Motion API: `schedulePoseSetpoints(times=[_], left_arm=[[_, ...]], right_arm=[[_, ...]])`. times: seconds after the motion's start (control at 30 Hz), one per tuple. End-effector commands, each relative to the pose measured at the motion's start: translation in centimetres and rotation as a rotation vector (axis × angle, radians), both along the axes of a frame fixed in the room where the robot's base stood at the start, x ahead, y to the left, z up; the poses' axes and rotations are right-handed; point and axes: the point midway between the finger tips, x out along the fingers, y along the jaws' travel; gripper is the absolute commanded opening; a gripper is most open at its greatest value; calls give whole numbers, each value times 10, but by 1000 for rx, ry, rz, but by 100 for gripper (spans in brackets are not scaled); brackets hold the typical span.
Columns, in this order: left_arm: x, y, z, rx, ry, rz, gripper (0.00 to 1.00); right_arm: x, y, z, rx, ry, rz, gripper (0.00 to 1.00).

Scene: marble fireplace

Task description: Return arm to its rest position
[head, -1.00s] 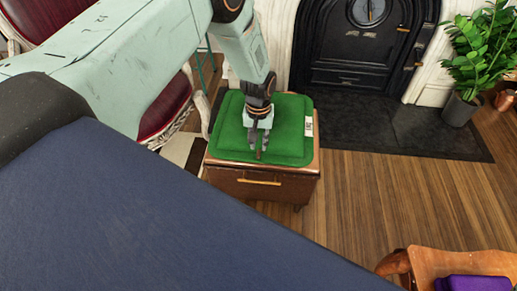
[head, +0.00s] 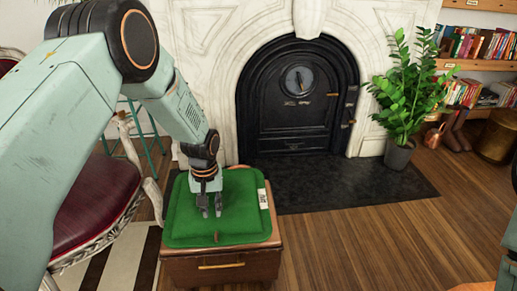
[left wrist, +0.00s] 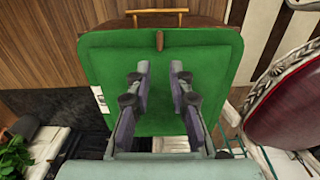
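My left gripper (head: 212,213) is over a green cushion-like pad (head: 182,213) on a small wooden cabinet (head: 180,266). Its two fingers are apart with nothing between them; they also show open in the left wrist view (left wrist: 159,70). A small brown stick-like piece (head: 216,237) is at the pad's front edge, just in front of the fingertips and apart from them. It also shows in the left wrist view (left wrist: 159,41), beyond the fingertips. Part of my right arm shows at the right edge of the head view; its gripper is out of view.
A red upholstered chair (head: 98,200) stands close to the cabinet's left. The marble fireplace (head: 215,80) with a black door is behind. A potted plant (head: 405,100) and bookshelves (head: 475,65) are at the right. The wooden floor at right is clear.

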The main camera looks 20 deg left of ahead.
Motion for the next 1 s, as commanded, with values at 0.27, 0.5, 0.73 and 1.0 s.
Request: schedulePoseSetpoints(times=[0.27, 0.5, 0.73, 1.0], left_arm=[[18, -5, -7, -2, -140, -75, 21], [-44, -35, -44, -8, -260, -196, 21], [-167, -57, -62, 9, -241, -298, 21], [-305, -66, -44, 5, -76, -358, 21]], right_arm=[[0, 0, 0, 0, 0, 0, 40], [0, 0, 6, 0, 0, 0, 40], [0, 0, 20, 0, 0, 0, 40], [0, 0, 35, 0, 0, 0, 40]])
